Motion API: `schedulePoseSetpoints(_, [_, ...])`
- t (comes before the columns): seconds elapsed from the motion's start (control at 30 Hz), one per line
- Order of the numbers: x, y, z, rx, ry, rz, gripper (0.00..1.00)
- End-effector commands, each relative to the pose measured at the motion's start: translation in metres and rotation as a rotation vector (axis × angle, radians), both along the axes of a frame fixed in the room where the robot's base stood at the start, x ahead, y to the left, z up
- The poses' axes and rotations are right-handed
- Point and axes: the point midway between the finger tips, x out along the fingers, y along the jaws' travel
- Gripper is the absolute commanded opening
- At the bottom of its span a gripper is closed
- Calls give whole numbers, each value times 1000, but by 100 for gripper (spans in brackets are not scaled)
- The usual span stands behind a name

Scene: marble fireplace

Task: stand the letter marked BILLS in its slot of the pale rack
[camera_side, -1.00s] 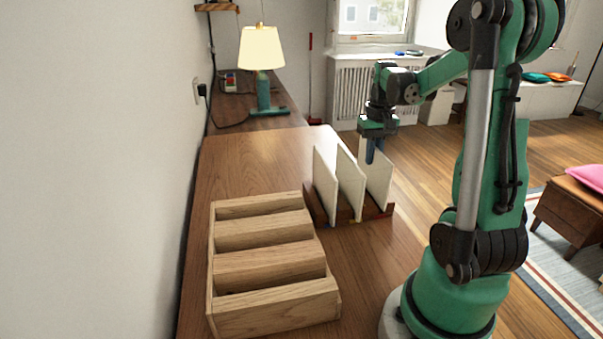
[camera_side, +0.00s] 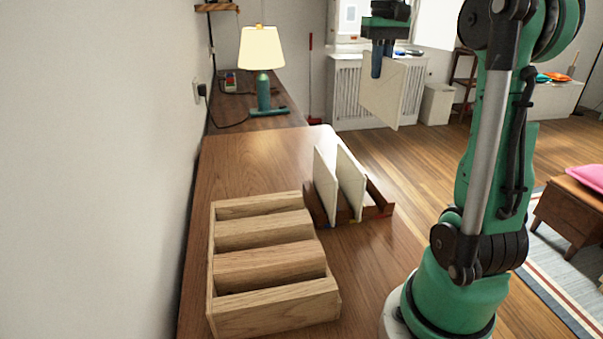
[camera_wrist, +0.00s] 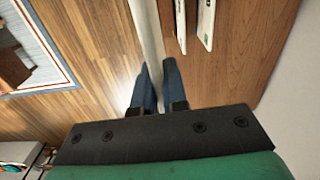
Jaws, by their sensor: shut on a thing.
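My gripper (camera_side: 381,68) is shut on a cream letter (camera_side: 398,96) and holds it up in the air, well above the table. The held letter hangs below the fingers and shows edge-on in the wrist view (camera_wrist: 150,35); no marking on it can be read. Two more cream letters, a left one (camera_side: 325,183) and a right one (camera_side: 350,180), stand upright in a dark wooden holder (camera_side: 377,207). Their markings are too small to read. The pale rack (camera_side: 275,304), of light wood with several slots, sits empty at the front of the table.
The table (camera_side: 262,160) is clear behind the rack and holder. A lamp (camera_side: 262,60) stands on a farther surface at the back. A white wall (camera_side: 100,170) borders the table on the left.

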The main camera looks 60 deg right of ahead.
Motion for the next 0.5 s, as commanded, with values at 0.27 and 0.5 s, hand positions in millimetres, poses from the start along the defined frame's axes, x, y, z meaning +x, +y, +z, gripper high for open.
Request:
schedulePoseSetpoints(0.27, [52, 101, -2, 0, 0, 443, 0])
schedulePoseSetpoints(0.5, [60, 215, -13, 0, -1, 937, 0])
